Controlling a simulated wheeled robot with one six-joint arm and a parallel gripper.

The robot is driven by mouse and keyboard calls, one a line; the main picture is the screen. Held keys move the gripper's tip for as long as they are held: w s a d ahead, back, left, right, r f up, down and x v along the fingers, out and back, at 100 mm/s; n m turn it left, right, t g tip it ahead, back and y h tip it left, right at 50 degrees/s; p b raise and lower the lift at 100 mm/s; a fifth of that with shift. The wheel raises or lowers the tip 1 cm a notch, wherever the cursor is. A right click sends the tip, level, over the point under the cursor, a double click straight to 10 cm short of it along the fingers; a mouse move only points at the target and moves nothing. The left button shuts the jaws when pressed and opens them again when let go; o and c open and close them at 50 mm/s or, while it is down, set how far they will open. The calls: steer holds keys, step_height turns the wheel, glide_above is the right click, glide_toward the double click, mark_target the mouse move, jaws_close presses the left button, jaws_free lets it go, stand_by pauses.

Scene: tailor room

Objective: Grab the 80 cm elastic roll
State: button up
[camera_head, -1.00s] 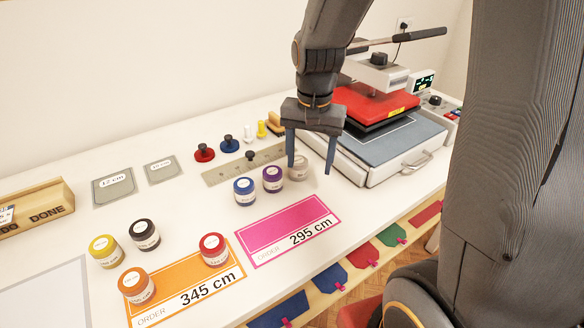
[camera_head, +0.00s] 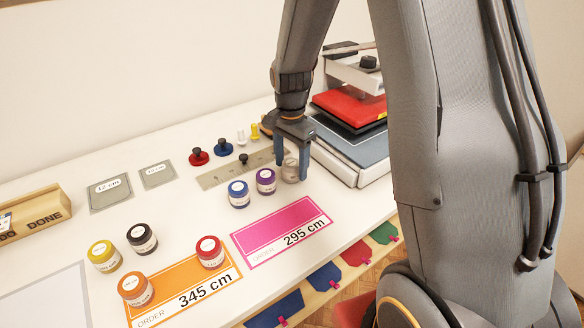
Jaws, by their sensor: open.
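My gripper (camera_head: 291,172) points down with its fingers apart, at a pale beige-grey roll (camera_head: 290,171). In this view one finger shows on each side of that roll; I cannot tell whether they touch it. A purple roll (camera_head: 265,181) and a blue roll (camera_head: 238,194) stand just left of it. A red roll (camera_head: 209,252) and an orange roll (camera_head: 135,288) stand on the orange order card (camera_head: 172,307). A yellow roll (camera_head: 103,256) and a dark roll (camera_head: 141,239) stand left of that card. The roll labels are too small to read, so I cannot tell which is 80 cm.
The pink order card (camera_head: 262,240), marked 295 cm, lies empty in front of the gripper. A heat press (camera_head: 350,104) stands behind and right. A wooden box (camera_head: 40,217) is at the far left.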

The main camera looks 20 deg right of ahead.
steer(key=shift+f, duration=0.5)
steer(key=c, duration=1.1)
steer(key=shift+r, duration=0.15)
